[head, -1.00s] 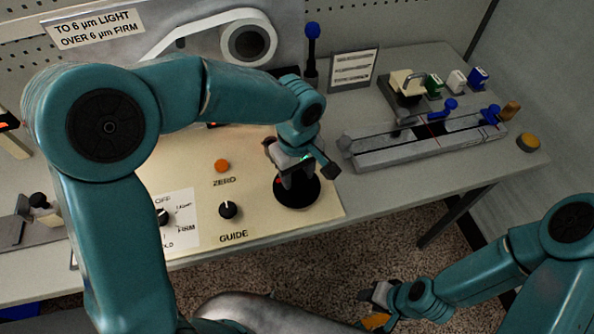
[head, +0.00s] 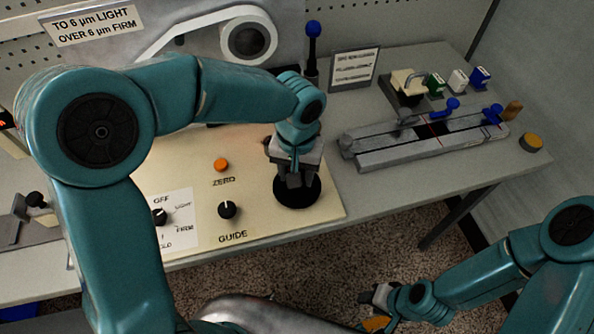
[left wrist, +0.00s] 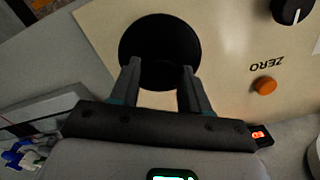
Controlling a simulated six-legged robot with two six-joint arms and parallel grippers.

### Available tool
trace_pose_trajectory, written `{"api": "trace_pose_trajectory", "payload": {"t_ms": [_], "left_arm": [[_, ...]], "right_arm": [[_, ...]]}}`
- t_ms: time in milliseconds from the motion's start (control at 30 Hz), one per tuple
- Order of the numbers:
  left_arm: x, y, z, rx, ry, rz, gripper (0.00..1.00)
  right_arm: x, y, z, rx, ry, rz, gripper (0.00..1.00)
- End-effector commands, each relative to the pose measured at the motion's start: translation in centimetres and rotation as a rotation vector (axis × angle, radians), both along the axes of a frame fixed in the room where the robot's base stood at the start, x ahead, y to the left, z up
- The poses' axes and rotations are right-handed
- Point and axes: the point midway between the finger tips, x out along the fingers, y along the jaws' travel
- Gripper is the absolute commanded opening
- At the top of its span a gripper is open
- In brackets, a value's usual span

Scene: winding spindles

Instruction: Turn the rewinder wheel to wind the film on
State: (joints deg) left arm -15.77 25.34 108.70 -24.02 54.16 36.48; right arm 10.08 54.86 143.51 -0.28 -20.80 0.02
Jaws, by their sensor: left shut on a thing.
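The rewinder wheel is most likely the round black disc (head: 299,194) at the right end of the cream panel, and it shows in the left wrist view (left wrist: 150,35) too. My left gripper (head: 292,182) is over it, fingers pointing down. In the left wrist view its two fingers (left wrist: 162,68) reach the disc a small gap apart, shut on a part of the wheel that the fingers and the dark disc hide. The film reel (head: 248,41) is white with a dark hub at the back. My right gripper (head: 377,298) is low at the front, away from the wheel; its jaws are unclear.
An orange ZERO button (head: 221,165) and a black GUIDE knob (head: 228,210) are left of the wheel. A blue-topped lever (head: 313,45) and a sign (head: 354,69) stand behind it. A long grey track fixture (head: 430,143) is to the right.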

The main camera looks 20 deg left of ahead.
Motion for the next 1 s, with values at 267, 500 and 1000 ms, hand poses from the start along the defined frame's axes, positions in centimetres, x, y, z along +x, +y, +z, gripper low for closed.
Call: {"api": "trace_pose_trajectory", "payload": {"t_ms": [267, 500, 1000], "left_arm": [[0.06, 0.04, 0.11, -0.001, -0.002, -0.261, 0.16], [0.07, 0.07, 0.14, -0.001, -0.003, -0.478, 0.16], [0.10, 0.10, 0.13, 0.000, -0.003, -0.762, 0.16]], "right_arm": [[0.00, 0.00, 0.12, 0.000, 0.000, 0.000, 0.43], [0.00, 0.00, 0.34, 0.000, 0.000, 0.000, 0.43], [0.00, 0.00, 0.71, 0.000, 0.000, 0.000, 0.43]]}}
